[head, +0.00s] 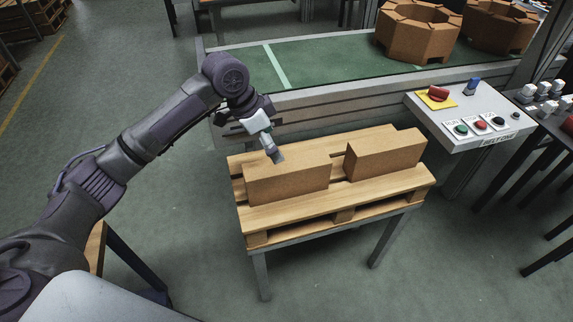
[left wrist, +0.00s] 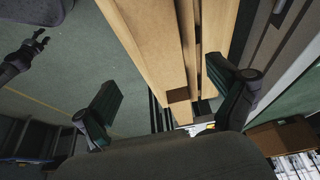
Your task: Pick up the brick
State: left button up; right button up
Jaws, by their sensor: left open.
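Two brown blocks shaped like bricks lie on a wooden pallet (head: 345,209): a left brick (head: 287,186) and a right brick (head: 385,158), with a gap between them. My left gripper (head: 274,154) is open at the top of the left brick, angled down from behind its upper edge. I cannot tell whether it touches. In the left wrist view the two fingers of the left gripper (left wrist: 168,97) stand wide apart, with a long brown surface (left wrist: 145,35) beyond them. A dark gripper (left wrist: 38,42), apparently my right one, shows small at that view's left edge; its jaws are unclear.
The pallet rests on a metal-legged table. Behind is a green conveyor (head: 325,65) with brown octagonal blocks (head: 420,35). A control box (head: 470,118) with buttons stands at the right, close to the pallet. Floor in front is clear.

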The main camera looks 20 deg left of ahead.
aim_at(286, 165)
pick_arm(q)
jog(key=x, duration=0.6)
jog(key=shift+s+d, duration=0.25)
jog(key=shift+x, duration=0.95)
jog(key=shift+w+f, duration=0.25)
jog(key=shift+f, duration=0.3)
jog(key=x, duration=0.3)
jog(key=shift+w+a+f, duration=0.1)
jog(key=shift+w+f, duration=0.15)
jog(key=shift+f, duration=0.05)
jog(key=shift+w+f, duration=0.1)
jog(key=shift+f, duration=0.25)
pick_arm(e)
jog(key=shift+s+d+f, duration=0.1)
jog(key=shift+s+d, duration=0.1)
jog(key=shift+s, duration=0.35)
jog(key=shift+s+d+f, duration=0.1)
jog(key=shift+s+d, duration=0.1)
jog(key=shift+s, duration=0.3)
pick_arm(q)
jog(key=shift+c, duration=0.2)
pick_arm(e)
jog(key=shift+s, duration=0.1)
